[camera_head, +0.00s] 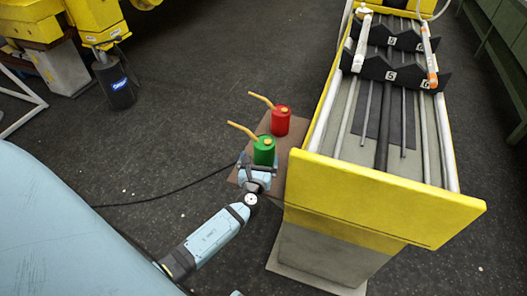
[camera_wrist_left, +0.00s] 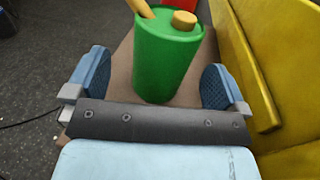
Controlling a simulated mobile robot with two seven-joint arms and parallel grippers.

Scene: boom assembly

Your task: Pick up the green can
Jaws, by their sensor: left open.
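The green can (camera_head: 264,152) has a yellow spout and a yellow cap and stands upright on a small brown stand (camera_head: 291,142). In the left wrist view the green can (camera_wrist_left: 166,60) is large and upright between my left gripper's two blue-padded fingers. My left gripper (camera_head: 258,170) is open, at the near side of the can; the left wrist view also shows it (camera_wrist_left: 158,82). Gaps show between the can and both fingers. My right gripper is not in view.
A red can (camera_head: 280,121) with a yellow spout stands just behind the green can. A yellow-walled bench (camera_head: 385,200) with long rods is close on the right. A dark cable (camera_head: 165,197) lies on the floor at left.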

